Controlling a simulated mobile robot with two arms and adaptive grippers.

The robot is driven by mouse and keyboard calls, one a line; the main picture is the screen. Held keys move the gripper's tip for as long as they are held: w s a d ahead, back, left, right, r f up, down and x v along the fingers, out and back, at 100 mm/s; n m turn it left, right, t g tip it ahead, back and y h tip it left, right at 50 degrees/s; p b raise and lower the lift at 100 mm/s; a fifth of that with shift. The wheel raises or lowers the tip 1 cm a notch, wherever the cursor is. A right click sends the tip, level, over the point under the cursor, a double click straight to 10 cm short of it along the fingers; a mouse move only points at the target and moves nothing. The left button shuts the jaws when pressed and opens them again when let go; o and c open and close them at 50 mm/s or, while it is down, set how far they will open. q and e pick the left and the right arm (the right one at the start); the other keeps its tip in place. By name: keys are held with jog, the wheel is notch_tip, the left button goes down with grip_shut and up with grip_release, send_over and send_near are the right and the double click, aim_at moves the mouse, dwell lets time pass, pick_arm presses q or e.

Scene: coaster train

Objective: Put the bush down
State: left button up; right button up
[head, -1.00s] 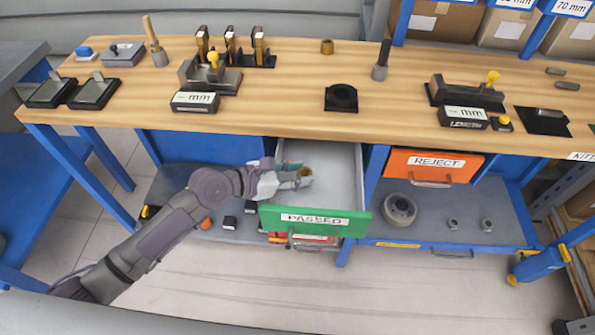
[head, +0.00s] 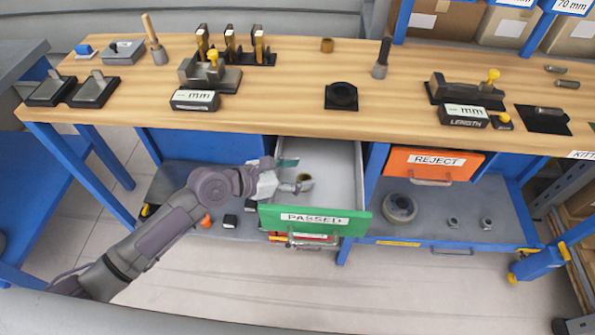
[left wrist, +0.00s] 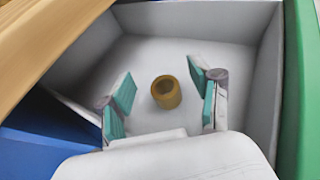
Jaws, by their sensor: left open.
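The bush, a small brass-coloured ring (left wrist: 166,92), stands upright on the floor of the open drawer in the left wrist view. In the head view the bush (head: 303,178) shows small, just beyond my left gripper. My left gripper (left wrist: 162,98) is open, with one teal-padded finger on each side of the bush and a gap to both. In the head view the left gripper (head: 291,175) reaches into the drawer from the left. The drawer has a green front (head: 315,220) labelled PASSED. My right gripper is not in view.
Another brass bush (head: 327,46) stands on the wooden workbench (head: 290,90). An orange REJECT drawer (head: 430,165) is to the right. The rest of the PASSED drawer looks empty.

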pick_arm(q)
jog(key=v, duration=1.2)
jog(key=shift+w+r, duration=0.1)
jog(key=shift+w, duration=0.05)
jog(key=w+a+f+m+t+y, duration=0.1)
jog(key=a+f+m+y, duration=0.35)
jog(key=f, duration=0.75)
jog(key=w+a+f+m+y, duration=0.1)
jog(key=a+f+m+y, duration=0.1)
jog(key=a+f, duration=0.75)
jog(key=s+a+f+m+g+y, duration=0.1)
jog(key=s+f+m, duration=0.2)
jog(key=s+f, duration=0.35)
jog(key=s+f+m+g+y, duration=0.1)
jog(key=s+f+m+y, duration=0.15)
jog(key=f, duration=0.75)
jog(key=s+d+f+m+g, duration=0.1)
jog(key=s+f+m, duration=0.4)
jog(key=s, duration=0.5)
jog(key=s+d+f+m+g, duration=0.2)
jog(key=s+f+m, duration=0.3)
jog(key=s, duration=0.5)
jog(key=s+d+f+m+g+y, duration=0.1)
jog(key=s+f+m, duration=0.4)
jog(key=s, duration=0.5)
jog(key=shift+s+d+g, duration=0.3)
jog(key=shift+d+g, duration=0.3)
